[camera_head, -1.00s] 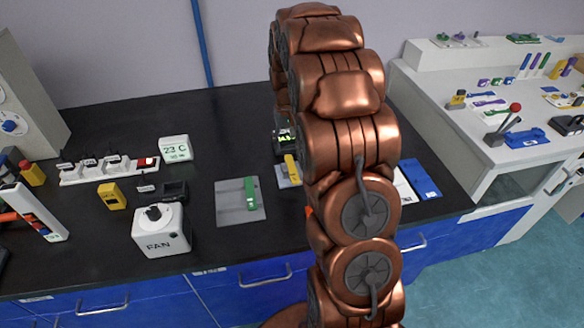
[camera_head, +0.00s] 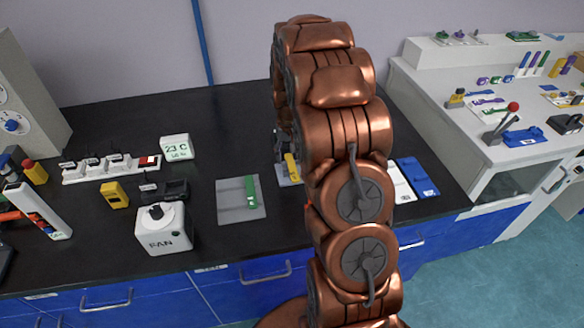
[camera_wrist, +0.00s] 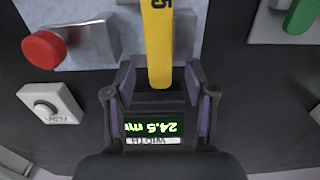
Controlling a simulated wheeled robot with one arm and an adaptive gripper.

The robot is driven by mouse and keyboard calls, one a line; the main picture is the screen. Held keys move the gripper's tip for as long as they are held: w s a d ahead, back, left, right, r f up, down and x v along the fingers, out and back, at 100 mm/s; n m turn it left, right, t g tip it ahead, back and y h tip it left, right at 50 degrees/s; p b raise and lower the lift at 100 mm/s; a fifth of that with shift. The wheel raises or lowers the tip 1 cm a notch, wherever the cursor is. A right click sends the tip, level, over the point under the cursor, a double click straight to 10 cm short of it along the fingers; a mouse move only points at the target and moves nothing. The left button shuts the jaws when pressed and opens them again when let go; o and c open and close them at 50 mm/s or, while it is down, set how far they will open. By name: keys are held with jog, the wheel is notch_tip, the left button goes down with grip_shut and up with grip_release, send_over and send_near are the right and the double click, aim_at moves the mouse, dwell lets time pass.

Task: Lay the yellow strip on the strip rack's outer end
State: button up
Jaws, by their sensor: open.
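The yellow strip (camera_wrist: 159,45) lies lengthwise in the wrist view, over a light grey-blue plate (camera_wrist: 198,28). In the head view the yellow strip (camera_head: 291,167) is partly beside my arm, on its small plate. My gripper (camera_wrist: 159,70) is open, with one finger on each side of the strip's near end. Gaps show on both sides; I cannot tell how far above the strip the fingers are. In the head view my gripper (camera_head: 281,146) is a dark shape just behind the strip, mostly hidden by my arm. I cannot make out the strip rack for certain.
A green piece (camera_head: 251,189) lies on a grey plate (camera_head: 230,208) to the left. A red knob (camera_wrist: 44,48) and a white button box (camera_wrist: 50,103) are near my gripper. The fan box (camera_head: 163,230) stands further left. The black bench behind is clear.

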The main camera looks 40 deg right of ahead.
jog(key=shift+f, duration=0.15)
jog(key=shift+s, duration=0.1)
grip_shut()
jog(key=shift+a, duration=0.1)
dwell(0.3)
